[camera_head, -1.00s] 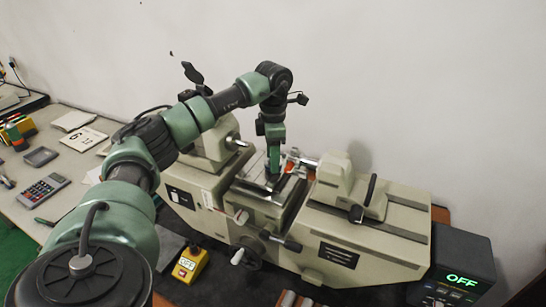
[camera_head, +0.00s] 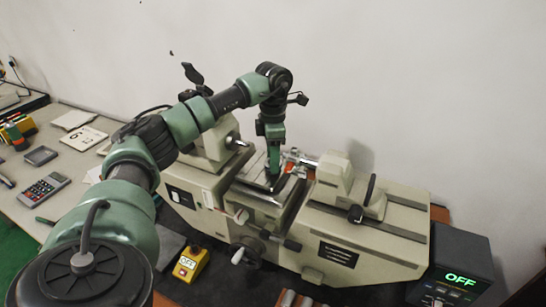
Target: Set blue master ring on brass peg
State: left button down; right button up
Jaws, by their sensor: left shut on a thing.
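My left gripper (camera_head: 273,172) points down at the small work table (camera_head: 256,196) in the middle of the cream measuring machine. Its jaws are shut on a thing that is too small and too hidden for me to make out. The measuring probe (camera_head: 298,162) is close to the right of the gripper. I cannot make out the blue master ring or the brass peg in this view. My right gripper is not in view.
The machine's right headstock (camera_head: 343,184) and left headstock (camera_head: 215,145) flank the work table. A display reading OFF (camera_head: 461,278) is at lower right. A calculator (camera_head: 46,187) lies on the left table.

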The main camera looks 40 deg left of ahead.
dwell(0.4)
pick_arm(q)
jog(key=shift+f, duration=0.3)
dwell(0.4)
jog(key=c, duration=0.7)
grip_release()
jog(key=shift+o, duration=0.2)
jog(key=shift+r+p, duration=0.3)
jog(key=shift+r, duration=4)
jog(key=shift+f, duration=0.15)
